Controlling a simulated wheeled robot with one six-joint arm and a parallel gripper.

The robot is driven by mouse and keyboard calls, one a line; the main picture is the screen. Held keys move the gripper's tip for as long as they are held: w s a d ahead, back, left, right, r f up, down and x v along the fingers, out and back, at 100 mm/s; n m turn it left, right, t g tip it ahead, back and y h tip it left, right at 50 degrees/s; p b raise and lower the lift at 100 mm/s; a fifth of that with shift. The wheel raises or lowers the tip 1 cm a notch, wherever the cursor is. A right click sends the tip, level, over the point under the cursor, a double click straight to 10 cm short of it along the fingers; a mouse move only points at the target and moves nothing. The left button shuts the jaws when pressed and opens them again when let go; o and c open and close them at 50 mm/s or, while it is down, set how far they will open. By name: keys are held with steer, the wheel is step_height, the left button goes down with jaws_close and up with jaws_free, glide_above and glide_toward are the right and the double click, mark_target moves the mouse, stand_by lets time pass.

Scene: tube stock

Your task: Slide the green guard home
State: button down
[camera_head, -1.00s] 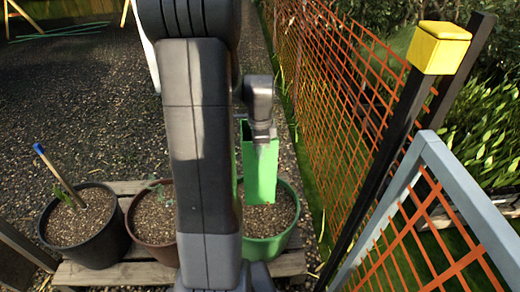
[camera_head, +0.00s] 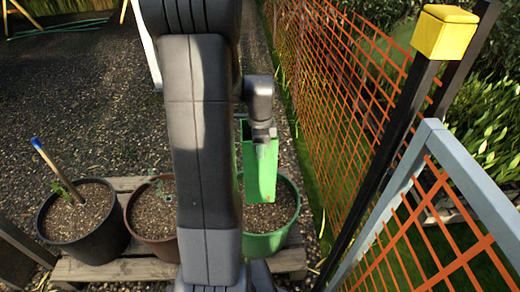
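The green guard (camera_head: 260,174) is a tall, open-topped square tube, upright over the soil of the green pot (camera_head: 268,244) at the right end of the row. My gripper (camera_head: 263,139) is at the guard's upper edge, and its fingers appear to be closed on the guard's near wall. The guard's lower end is in front of the soil; whether it touches the soil is hard to tell. My arm hides the left part of the green pot. Any plant or stake inside the guard is hidden.
A black pot (camera_head: 84,236) with a blue-tipped stake (camera_head: 48,160) and a brown pot (camera_head: 150,222) stand left on a wooden pallet (camera_head: 130,269). An orange mesh fence (camera_head: 345,110), a yellow-capped post (camera_head: 440,32) and a grey-framed mesh panel (camera_head: 415,166) stand to the right.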

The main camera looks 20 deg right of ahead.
mark_target(260, 164)
steer(key=shift+f+b, duration=2.1)
steer(key=shift+f, duration=1.15)
steer(key=c, duration=1.6)
jaws_free()
steer(key=shift+o, duration=0.2)
step_height(260, 164, up, 14)
steer(key=p, duration=0.3)
steer(key=shift+f, duration=0.2)
